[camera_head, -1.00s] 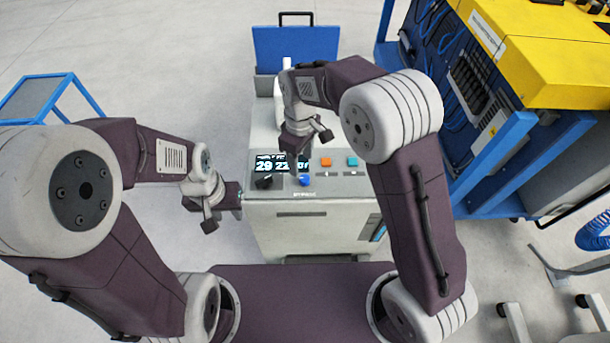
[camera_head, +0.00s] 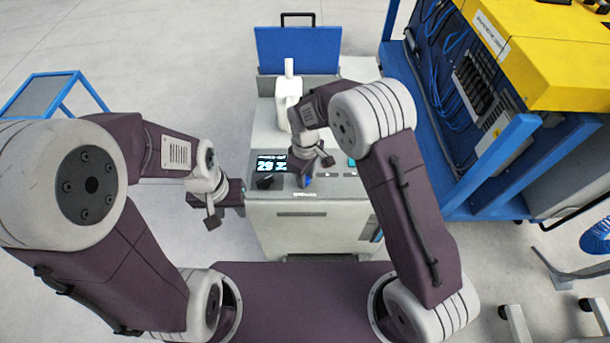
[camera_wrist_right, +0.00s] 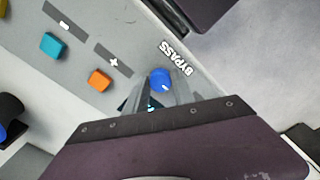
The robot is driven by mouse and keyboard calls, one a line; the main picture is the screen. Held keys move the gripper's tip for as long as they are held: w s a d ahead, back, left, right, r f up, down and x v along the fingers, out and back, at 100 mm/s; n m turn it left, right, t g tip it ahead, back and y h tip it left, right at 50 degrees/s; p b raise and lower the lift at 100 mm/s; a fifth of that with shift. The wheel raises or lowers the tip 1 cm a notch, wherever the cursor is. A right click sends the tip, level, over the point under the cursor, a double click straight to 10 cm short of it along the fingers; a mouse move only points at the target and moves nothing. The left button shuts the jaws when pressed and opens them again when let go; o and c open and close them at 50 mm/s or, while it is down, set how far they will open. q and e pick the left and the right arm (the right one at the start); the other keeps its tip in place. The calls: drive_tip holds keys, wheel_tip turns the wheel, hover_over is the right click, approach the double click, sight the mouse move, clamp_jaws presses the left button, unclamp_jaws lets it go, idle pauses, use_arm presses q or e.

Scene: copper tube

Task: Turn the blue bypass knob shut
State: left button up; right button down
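The blue bypass knob (camera_wrist_right: 160,80) sits on the sloped panel beside the printed word BYPASS in the right wrist view. In the head view only a bit of the knob (camera_head: 307,182) shows under my right gripper (camera_head: 304,176). In the right wrist view my right gripper (camera_wrist_right: 160,92) has its fingers on either side of the knob; whether they touch it I cannot tell. My left gripper (camera_head: 238,197) is beside the machine's left front edge, away from the knob; its finger opening is not clear.
A white bottle-like container (camera_head: 287,97) stands behind. A blue-framed cart (camera_head: 520,130) is at the right.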

drive_tip(key=shift+r+m, duration=0.1)
drive_tip(key=shift+m, duration=0.3)
drive_tip(key=m, duration=0.2)
drive_tip(key=shift+m+p, duration=0.4)
drive_tip(key=m, duration=0.5)
drive_tip(key=shift+w+a+r+p, duration=0.1)
drive_tip(key=shift+p, duration=0.3)
drive_tip(key=m, duration=0.5)
drive_tip(key=shift+w, duration=0.1)
drive_tip(key=shift+m+p, duration=0.35)
drive_tip(key=shift+m, duration=1.95)
drive_tip(key=c, duration=1.1)
unclamp_jaws()
drive_tip(key=shift+o, duration=0.2)
